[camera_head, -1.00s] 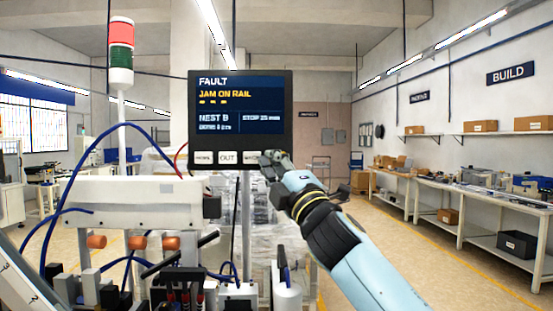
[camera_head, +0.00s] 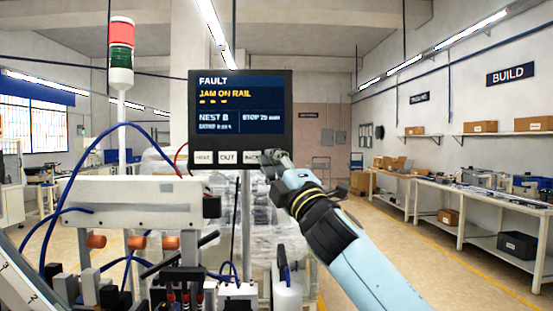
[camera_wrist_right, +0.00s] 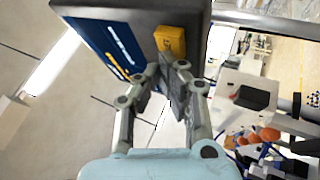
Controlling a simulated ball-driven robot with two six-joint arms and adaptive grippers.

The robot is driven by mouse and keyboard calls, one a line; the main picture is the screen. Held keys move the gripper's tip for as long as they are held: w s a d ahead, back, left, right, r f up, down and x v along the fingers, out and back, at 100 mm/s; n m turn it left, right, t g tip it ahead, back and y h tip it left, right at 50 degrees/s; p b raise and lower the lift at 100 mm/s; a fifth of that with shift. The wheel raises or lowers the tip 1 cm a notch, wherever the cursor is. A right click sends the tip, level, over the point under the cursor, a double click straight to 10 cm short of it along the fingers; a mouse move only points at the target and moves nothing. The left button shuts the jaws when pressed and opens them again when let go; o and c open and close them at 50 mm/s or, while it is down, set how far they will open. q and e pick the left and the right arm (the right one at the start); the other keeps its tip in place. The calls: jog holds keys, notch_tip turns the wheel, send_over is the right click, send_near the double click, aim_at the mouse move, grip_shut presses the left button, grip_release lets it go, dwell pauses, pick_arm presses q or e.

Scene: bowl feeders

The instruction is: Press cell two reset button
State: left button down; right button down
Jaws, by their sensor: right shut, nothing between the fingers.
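The dark display panel (camera_head: 240,77) reads FAULT, JAM ON RAIL. A row of pale buttons runs along its lower edge, among them OUT (camera_head: 228,157) and one that seems to read BACK (camera_head: 252,157). My right gripper (camera_head: 281,157) is at the panel's lower right corner, just right of that button, and shut with nothing in it. In the right wrist view a yellow-orange button (camera_wrist_right: 171,40) sits on the panel beside the screen (camera_wrist_right: 103,46), just beyond my fingertips (camera_wrist_right: 166,62). I cannot read its label or tell whether the fingers touch it. My left gripper is out of view.
A stack light (camera_head: 121,56) with red and green sections stands left of the panel. Below are a white machine housing (camera_head: 125,200), blue hoses and orange knobs. Workbenches (camera_head: 480,195) with boxes line the right wall, with open floor before them.

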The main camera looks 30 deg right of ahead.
jog(key=shift+w+d, duration=0.15)
jog(key=shift+w, duration=0.15)
dwell(0.4)
dwell(0.3)
jog(key=shift+s+a, duration=0.4)
jog(key=shift+s, duration=0.45)
jog(key=shift+s+a+p, duration=0.3)
jog(key=shift+s+a, duration=0.05)
jog(key=shift+s, duration=0.4)
jog(key=shift+s+a+p, duration=0.35)
jog(key=shift+s+a, duration=0.05)
jog(key=shift+s, duration=0.35)
jog(key=shift+s+a+p, duration=0.3)
jog(key=shift+s+a, duration=0.05)
jog(key=shift+s, duration=0.4)
